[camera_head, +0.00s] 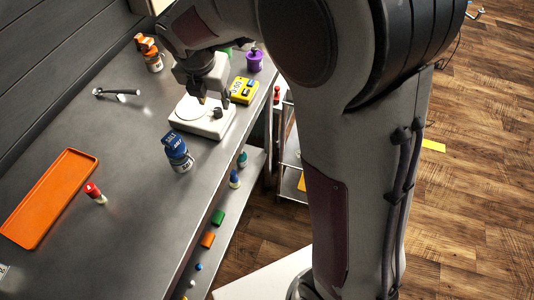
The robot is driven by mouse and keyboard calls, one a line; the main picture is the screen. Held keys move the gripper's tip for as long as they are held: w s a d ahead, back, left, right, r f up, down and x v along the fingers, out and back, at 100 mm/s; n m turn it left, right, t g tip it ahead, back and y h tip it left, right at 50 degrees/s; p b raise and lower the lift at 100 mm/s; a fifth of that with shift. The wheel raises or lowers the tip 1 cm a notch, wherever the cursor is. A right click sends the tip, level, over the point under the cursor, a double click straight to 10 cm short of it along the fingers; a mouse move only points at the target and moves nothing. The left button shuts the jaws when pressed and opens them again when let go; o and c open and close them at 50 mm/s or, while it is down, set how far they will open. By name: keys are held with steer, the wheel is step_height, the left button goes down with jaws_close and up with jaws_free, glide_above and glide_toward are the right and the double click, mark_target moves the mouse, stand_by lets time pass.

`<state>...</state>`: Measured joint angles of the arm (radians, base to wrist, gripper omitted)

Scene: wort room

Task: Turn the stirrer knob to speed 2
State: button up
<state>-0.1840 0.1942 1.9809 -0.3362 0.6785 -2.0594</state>
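The stirrer (188,115) is a white, flat-topped device on the steel bench. A small dark knob (217,113) shows at its right front side. My gripper (212,99) points down over the stirrer, just above and behind the knob. Its fingertips look apart, with nothing seen between them. It seems clear of the knob, though the gap is hard to judge from this view. The gripper hides part of the stirrer's top. The knob's markings are too small to read.
A yellow device (243,90) and a purple container (254,60) stand right of the stirrer. A blue-capped bottle (178,152) stands close in front. An orange-capped bottle (151,55), an orange tray (48,198) and a red-capped vial (96,194) are farther off. The bench centre is clear.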

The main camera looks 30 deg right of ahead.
steer(key=s+d+r+m+y, duration=0.1)
steer(key=s+r+m, duration=0.1)
steer(key=s+m, duration=1)
steer(key=s+d+r+m, duration=0.1)
steer(key=s+r+m, duration=0.2)
steer(key=s+m, duration=0.9)
steer(key=shift+d+r+m+y, duration=0.3)
steer(key=shift+m+y, duration=0.1)
steer(key=shift+m, duration=1.3)
stand_by(0.5)
steer(key=shift+s, duration=0.15)
